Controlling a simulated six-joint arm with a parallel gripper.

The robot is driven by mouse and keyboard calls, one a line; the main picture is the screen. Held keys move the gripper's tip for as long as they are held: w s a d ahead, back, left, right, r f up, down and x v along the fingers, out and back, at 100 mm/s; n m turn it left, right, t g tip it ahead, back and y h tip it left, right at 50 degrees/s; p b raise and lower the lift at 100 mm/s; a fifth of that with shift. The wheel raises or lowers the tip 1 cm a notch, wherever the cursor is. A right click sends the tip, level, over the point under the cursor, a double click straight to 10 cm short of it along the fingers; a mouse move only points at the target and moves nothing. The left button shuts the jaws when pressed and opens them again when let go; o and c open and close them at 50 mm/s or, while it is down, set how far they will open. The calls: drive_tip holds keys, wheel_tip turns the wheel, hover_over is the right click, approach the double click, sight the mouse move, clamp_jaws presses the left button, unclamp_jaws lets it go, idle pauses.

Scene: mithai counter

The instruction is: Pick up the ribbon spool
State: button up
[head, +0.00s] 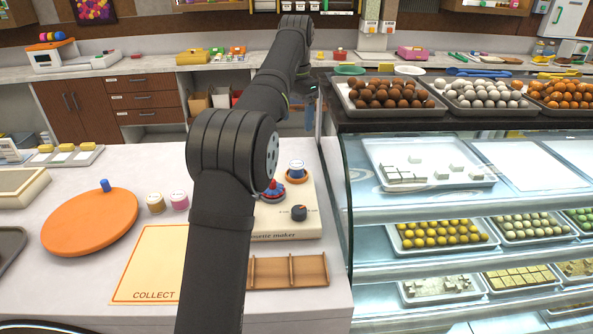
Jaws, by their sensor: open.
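Two small spool-like cylinders with pale tops stand side by side on the white counter: a tan one (155,203) and a pink one (180,200). A similar blue one with a white top (296,167) sits on an orange base on the cream rosette maker (312,215). I cannot tell for certain which is the ribbon spool. My gripper (311,92) is at the far end of my arm, small and partly hidden, beyond the rosette maker and well away from the cylinders. It is open, with nothing visible in it.
An orange turntable (90,222) lies left of the cylinders. A mat marked COLLECT (150,262) and a wooden divided tray (288,271) lie nearer. The glass display case (344,190) with sweets bounds the right. My arm hides the counter's middle.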

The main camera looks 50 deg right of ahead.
sight(296, 163)
wheel_tip(296, 163, down, 16)
drive_tip(key=shift+r, duration=0.25)
idle(0.3)
drive_tip(key=shift+c, duration=0.2)
drive_tip(key=c, duration=1.1)
drive_tip(key=shift+r, duration=0.1)
